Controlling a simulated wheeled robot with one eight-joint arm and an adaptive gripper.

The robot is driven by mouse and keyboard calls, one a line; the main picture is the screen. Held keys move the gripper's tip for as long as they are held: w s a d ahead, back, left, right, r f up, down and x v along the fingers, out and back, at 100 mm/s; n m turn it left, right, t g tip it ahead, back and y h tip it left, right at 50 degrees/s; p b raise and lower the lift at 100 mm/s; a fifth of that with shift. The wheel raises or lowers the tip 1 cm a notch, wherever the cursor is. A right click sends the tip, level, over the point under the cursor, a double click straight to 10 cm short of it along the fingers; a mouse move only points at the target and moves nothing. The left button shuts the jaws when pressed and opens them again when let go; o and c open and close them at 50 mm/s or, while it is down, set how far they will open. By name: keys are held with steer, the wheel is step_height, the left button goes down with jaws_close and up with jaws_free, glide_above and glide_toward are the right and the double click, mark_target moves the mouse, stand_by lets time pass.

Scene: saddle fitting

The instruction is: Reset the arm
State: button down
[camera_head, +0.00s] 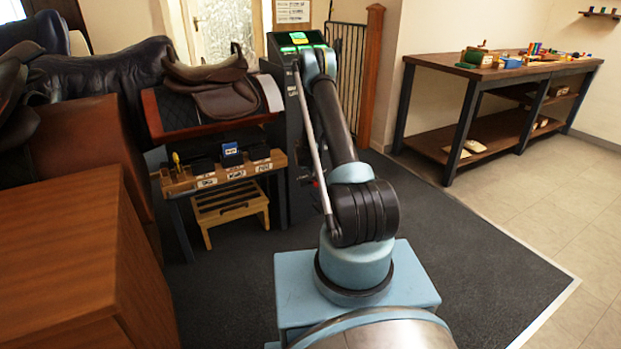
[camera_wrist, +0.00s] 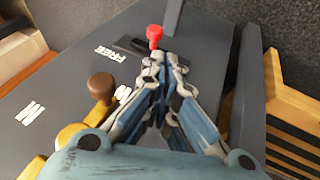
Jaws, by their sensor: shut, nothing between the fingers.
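My gripper (camera_wrist: 160,62) shows in the wrist view, its two fingers drawn together at the tips with nothing between them. A red round knob (camera_wrist: 155,33) stands just past the fingertips, on a dark slot in a grey panel (camera_wrist: 60,88) beside the word FREE. I cannot tell whether the fingertips touch it. In the head view my arm reaches up and away toward a dark console (camera_head: 281,62) with green lit screens (camera_head: 299,37). My gripper is hidden there behind the arm.
A brown knob (camera_wrist: 101,86) stands on the panel left of my fingers. In the head view, a saddle (camera_head: 213,85) sits on a stand left of the console. A low bench (camera_head: 215,178) with small boxes and a wooden stool (camera_head: 229,205) stand nearer. A worktable (camera_head: 500,68) is at right; floor between is clear.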

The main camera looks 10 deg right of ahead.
steer(key=shift+r, duration=0.2)
steer(key=s+r, duration=0.4)
steer(key=r, duration=0.9)
steer(key=s+r+m+g+y, duration=0.1)
steer(key=s+r+m, duration=0.1)
steer(key=s+r, duration=2.55)
steer(key=s, duration=0.5)
steer(key=s+f+m+g, duration=0.1)
steer(key=s+f, duration=0.2)
steer(key=s, duration=1.1)
steer(key=s+f+g+y, duration=0.1)
steer(key=s+f, duration=0.2)
steer(key=s, duration=1.1)
steer(key=shift+s+a+m, duration=0.4)
steer(key=shift+w+f, duration=0.1)
steer(key=shift+f, duration=0.05)
